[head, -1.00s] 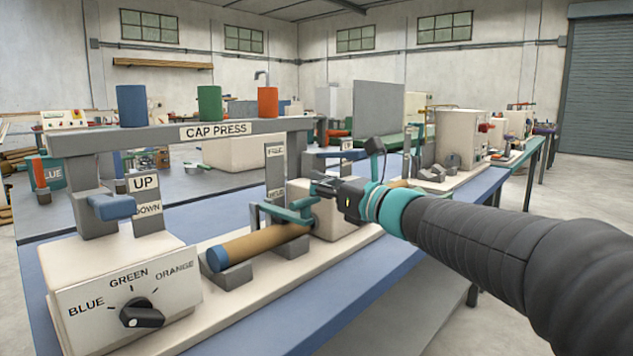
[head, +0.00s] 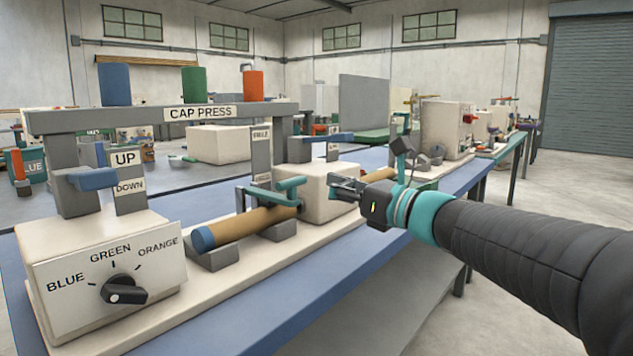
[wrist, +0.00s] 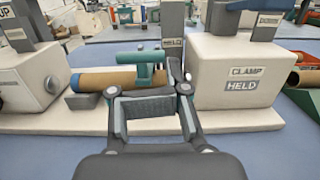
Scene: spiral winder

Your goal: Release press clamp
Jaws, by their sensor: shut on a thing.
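The press clamp's teal lever (head: 288,186) lies over the brown tube (head: 245,226) on the cap press; it shows in the wrist view too (wrist: 148,57). The tube has a blue cap at its left end. The white clamp block (head: 330,192) stands right of the tube; in the wrist view its label reads CLAMP HELD (wrist: 241,79). My gripper (head: 335,189) is at the near side of the block, by the lever's right end. In the wrist view my gripper (wrist: 152,102) is shut, and its fingers partly hide what lies between them.
The CAP PRESS frame (head: 160,118) carries blue, green and orange cylinders. A selector knob (head: 123,291) and an UP/DOWN lever (head: 92,179) stand at the left. More machines stand on benches at the right. The floor at the far right is clear.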

